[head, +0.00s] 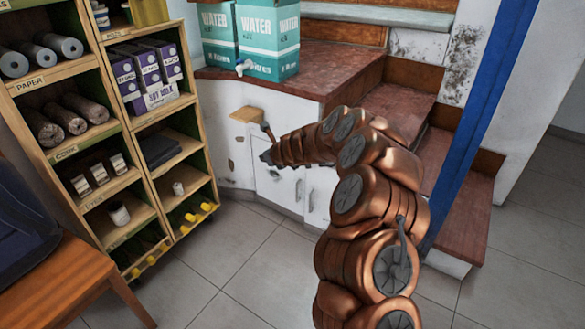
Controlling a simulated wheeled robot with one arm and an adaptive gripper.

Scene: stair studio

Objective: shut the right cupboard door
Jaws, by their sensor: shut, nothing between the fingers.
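The white cupboard (240,159) stands under the red-brown counter, its paint chipped. Two upright handles sit close together on its front. The left door (282,188) looks flush with the front. The right door (318,190) shows only as a strip beside my arm; the rest is hidden, and I cannot tell how far open it is. My gripper (267,156) is shut and empty, in front of the upper left part of the cupboard. I cannot tell whether it touches the front.
Two teal water boxes (268,42) stand on the counter. A small wooden board (247,114) juts from the cupboard's upper left. Stocked shelves (122,125) stand at left, a wooden seat (50,285) in front. Stairs (467,215) and a blue post (487,110) are at right. Tiled floor (225,262) is clear.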

